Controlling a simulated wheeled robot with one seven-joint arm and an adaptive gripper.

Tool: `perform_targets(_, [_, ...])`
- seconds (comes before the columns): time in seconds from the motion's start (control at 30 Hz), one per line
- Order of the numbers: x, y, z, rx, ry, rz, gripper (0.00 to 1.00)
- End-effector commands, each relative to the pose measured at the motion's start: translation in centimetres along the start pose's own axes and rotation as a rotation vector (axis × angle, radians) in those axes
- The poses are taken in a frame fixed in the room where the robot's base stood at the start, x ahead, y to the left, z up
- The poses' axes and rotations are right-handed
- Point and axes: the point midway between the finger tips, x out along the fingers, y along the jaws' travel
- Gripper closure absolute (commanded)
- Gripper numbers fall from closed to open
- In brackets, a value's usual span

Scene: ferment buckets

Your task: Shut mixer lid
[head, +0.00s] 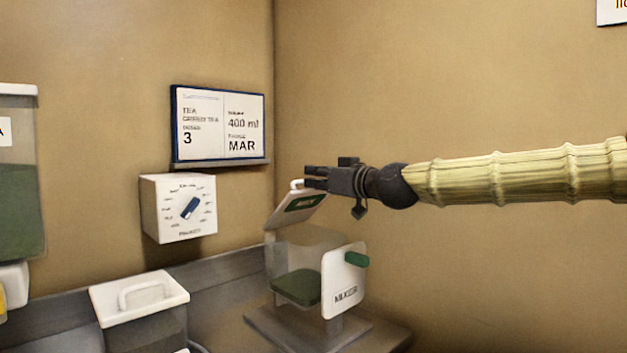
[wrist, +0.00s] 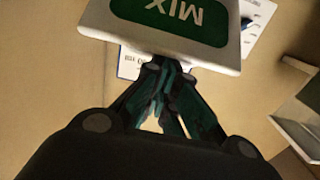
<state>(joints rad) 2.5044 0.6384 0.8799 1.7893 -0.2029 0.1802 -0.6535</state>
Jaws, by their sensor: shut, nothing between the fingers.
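The mixer (head: 308,265) stands on the counter in the corner, a clear box with dark green contents and a white front panel labelled MIXER. Its white lid (head: 296,207) with a green label is raised and tilted up. In the wrist view the lid (wrist: 215,52) shows close up with the word MIX upside down. My gripper (head: 308,177) is shut and empty at the raised lid's upper edge. In the wrist view the fingertips (wrist: 165,65) reach the lid's edge and are partly hidden by it. I cannot tell whether they touch it.
A white dial box (head: 180,208) and a framed sign (head: 219,124) are on the wall to the left. A white-lidded bin (head: 140,298) stands left of the mixer. A green knob (head: 356,259) sticks out of the mixer's front panel.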

Motion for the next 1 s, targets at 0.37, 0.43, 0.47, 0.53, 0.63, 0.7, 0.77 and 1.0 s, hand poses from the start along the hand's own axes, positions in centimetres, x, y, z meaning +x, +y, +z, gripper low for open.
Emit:
perform_targets(0.37, [-0.40, 0.05, 0.43, 0.000, 0.028, 0.000, 1.00])
perform_targets(0.43, [-0.47, 0.04, 0.47, 0.000, 0.033, 0.000, 1.00])
perform_targets(0.47, [-0.50, 0.04, 0.49, 0.000, 0.035, 0.000, 1.00])
perform_targets(0.53, [-0.56, 0.03, 0.54, 0.000, 0.039, 0.000, 1.00])
perform_targets(0.63, [-0.64, 0.02, 0.63, 0.000, 0.044, -0.001, 1.00])
perform_targets(0.7, [-0.69, 0.02, 0.70, 0.000, 0.048, -0.001, 1.00])
perform_targets(0.77, [-0.73, 0.02, 0.75, 0.000, 0.052, -0.001, 1.00])
perform_targets(1.0, [-0.92, 0.02, 0.96, 0.000, 0.067, -0.001, 1.00])
